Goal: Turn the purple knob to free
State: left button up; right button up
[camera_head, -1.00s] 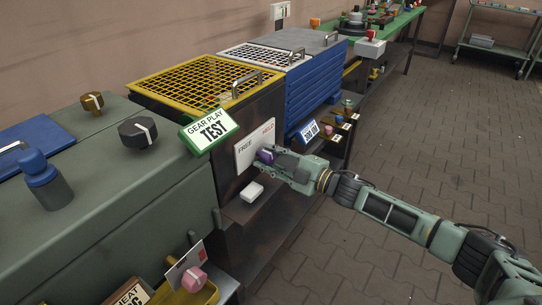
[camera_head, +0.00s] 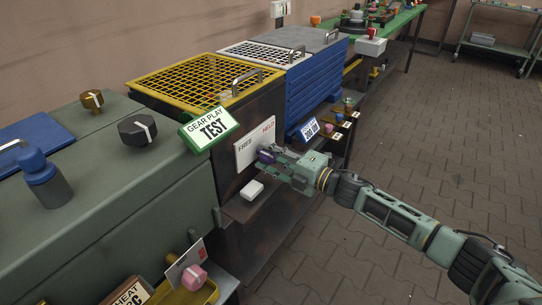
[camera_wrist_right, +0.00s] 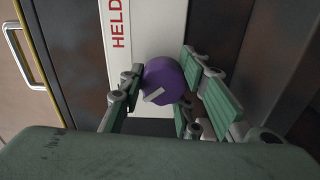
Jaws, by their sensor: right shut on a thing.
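The purple knob (camera_head: 266,157) sits on a white plate (camera_head: 246,147) marked FREE and HELD, on the front of the dark box with the yellow grid lid. My right gripper (camera_head: 276,157) is shut on the knob, partly hiding it. In the right wrist view the purple knob (camera_wrist_right: 166,76) lies between the fingers of my right gripper (camera_wrist_right: 160,92). Its white pointer mark faces the lower left of that picture, and the red word HELD stands above left. FREE is out of that view. My left gripper is not in view.
A white block (camera_head: 252,190) sits just below the plate. A green GEAR PLAY TEST sign (camera_head: 209,128) stands up left of it. A black knob (camera_head: 138,130) is on the green cabinet (camera_head: 120,200). A pink knob (camera_head: 194,278) is low in front. The paved floor at right is clear.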

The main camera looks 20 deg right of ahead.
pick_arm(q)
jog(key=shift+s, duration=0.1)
pick_arm(e)
jog(key=shift+w+d+r, duration=0.15)
jog(key=shift+r, duration=0.3)
jog(key=o, duration=1.1)
jog(key=shift+c, duration=0.2)
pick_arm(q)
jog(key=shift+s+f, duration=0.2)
pick_arm(e)
jog(key=shift+f, duration=0.15)
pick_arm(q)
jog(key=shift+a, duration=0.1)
pick_arm(e)
jog(key=shift+s+f, duration=0.1)
jog(key=shift+s, duration=0.15)
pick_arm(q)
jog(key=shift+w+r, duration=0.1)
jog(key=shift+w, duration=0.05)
pick_arm(e)
jog(key=v, duration=1.1)
jog(key=shift+s+d, duration=0.2)
jog(key=shift+d, duration=0.1)
